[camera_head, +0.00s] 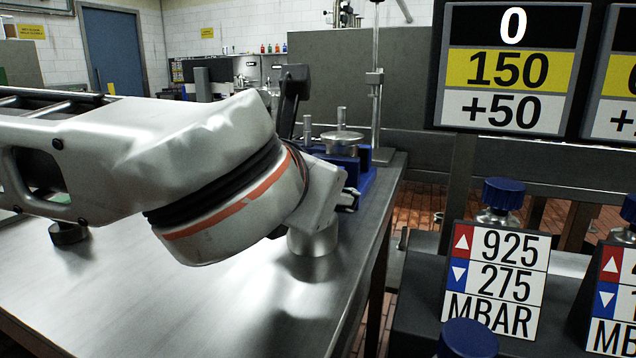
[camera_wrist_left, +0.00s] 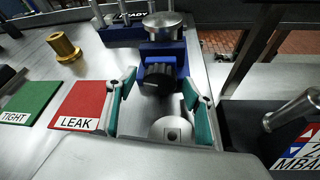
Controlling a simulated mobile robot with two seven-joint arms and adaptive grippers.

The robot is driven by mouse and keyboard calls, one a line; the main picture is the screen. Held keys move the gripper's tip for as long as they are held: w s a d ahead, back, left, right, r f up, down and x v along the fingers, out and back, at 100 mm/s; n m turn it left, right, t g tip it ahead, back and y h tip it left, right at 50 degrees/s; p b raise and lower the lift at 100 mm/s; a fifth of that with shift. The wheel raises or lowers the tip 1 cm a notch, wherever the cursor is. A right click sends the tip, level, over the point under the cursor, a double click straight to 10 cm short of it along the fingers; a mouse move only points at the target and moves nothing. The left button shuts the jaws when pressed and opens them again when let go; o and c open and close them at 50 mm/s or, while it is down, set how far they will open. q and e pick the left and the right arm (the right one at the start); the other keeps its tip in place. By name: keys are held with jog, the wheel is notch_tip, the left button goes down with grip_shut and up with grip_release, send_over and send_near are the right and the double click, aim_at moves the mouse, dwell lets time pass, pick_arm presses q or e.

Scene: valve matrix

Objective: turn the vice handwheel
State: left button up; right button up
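The blue vice (camera_wrist_left: 165,57) stands on the steel bench, with a metal disc-topped piece (camera_wrist_left: 163,24) above it. Its dark handwheel (camera_wrist_left: 162,78) faces my left wrist camera. My left gripper (camera_wrist_left: 160,88) is open, with one teal-padded finger on each side of the handwheel's line. I cannot tell whether the fingertips reach around the wheel; no contact shows. In the head view the blue vice (camera_head: 369,178) is at the bench's far right end, partly behind my left arm, which hides the handwheel and most of the gripper. My right gripper is not in view.
A red LEAK plate (camera_wrist_left: 80,105), a green TIGHT plate (camera_wrist_left: 29,103) and a brass fitting (camera_wrist_left: 64,47) lie left of my gripper. A metal stand (camera_head: 375,85) rises behind the vice. Right of the bench edge are blue-knobbed valves (camera_head: 502,193) and a pressure sign (camera_head: 496,280).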

pick_arm(q)
jog(key=shift+r, duration=0.1)
jog(key=shift+v, duration=3.75)
